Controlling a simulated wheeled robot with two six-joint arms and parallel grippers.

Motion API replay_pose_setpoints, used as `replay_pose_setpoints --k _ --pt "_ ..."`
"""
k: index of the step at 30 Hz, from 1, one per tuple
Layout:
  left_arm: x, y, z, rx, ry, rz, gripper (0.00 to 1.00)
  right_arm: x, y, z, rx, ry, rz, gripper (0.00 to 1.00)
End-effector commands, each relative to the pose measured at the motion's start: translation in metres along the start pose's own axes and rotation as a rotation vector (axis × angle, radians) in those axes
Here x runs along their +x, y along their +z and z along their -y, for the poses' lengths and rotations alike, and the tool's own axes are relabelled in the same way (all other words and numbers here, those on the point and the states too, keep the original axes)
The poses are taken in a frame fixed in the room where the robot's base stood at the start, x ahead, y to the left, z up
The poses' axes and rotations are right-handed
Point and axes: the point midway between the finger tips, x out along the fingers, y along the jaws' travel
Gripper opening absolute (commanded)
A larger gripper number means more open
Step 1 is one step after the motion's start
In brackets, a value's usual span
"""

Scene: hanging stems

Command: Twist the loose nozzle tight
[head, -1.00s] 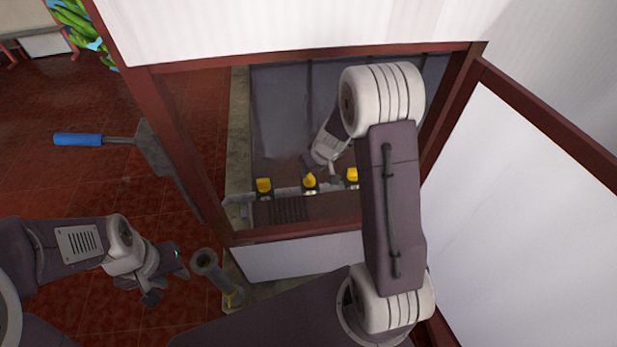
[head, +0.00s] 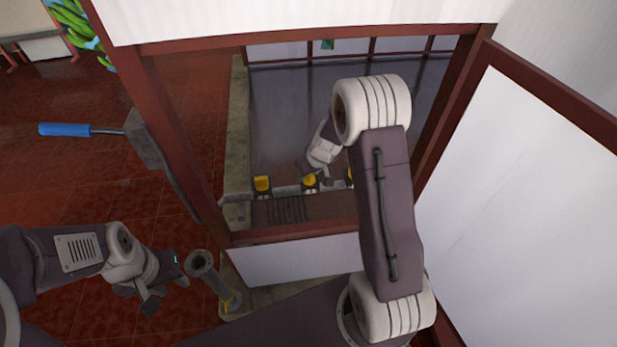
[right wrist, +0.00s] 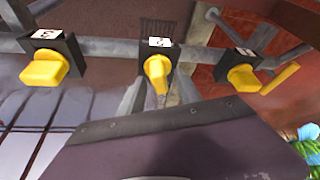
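Three yellow nozzles sit in black blocks on a grey pipe beyond the opening: a left one (head: 262,184), a middle one (head: 309,182) and a right one (head: 350,175), partly hidden by my arm. The right wrist view shows them at the left (right wrist: 45,68), middle (right wrist: 157,74) and right (right wrist: 243,77). The middle nozzle looks narrower and turned differently from the others. My right gripper (head: 315,174) is just above the middle nozzle, with its fingers apart on either side of it in the wrist view; contact is unclear. My left gripper (head: 167,293) is open and empty.
A red-brown frame (head: 180,150) surrounds the opening, with white panels (head: 520,190) at the right. A blue-handled tool (head: 65,130) is at the left. A grey upright tube (head: 205,268) stands close to my left gripper. Red tiled floor lies at the left.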

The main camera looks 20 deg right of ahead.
Motion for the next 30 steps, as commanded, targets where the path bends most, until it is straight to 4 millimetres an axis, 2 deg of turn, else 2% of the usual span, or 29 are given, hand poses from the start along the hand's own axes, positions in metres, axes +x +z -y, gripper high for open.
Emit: replay_pose_setpoints --k 4,5,6,9,14,30 --pt "0.000 0.000 0.000 0.000 0.000 0.000 0.36 0.000 0.000 0.000 0.000 0.000 0.000 0.40" --pt "0.000 0.000 0.000 0.000 0.000 0.000 0.36 0.000 0.000 0.000 0.000 0.000 0.000 0.34" --pt "0.000 0.000 0.000 0.000 0.000 0.000 0.36 0.000 0.000 0.000 0.000 0.000 0.000 0.23" --pt "0.000 0.000 0.000 0.000 0.000 0.000 0.36 0.000 0.000 0.000 0.000 0.000 0.000 0.00" --pt "0.002 0.000 0.000 0.000 0.000 0.000 0.36 0.001 0.000 0.000 -0.003 -0.001 0.000 0.00" --pt "0.044 0.005 0.001 0.000 0.000 0.000 0.36 0.004 0.001 -0.001 -0.162 -0.069 -0.002 0.00"
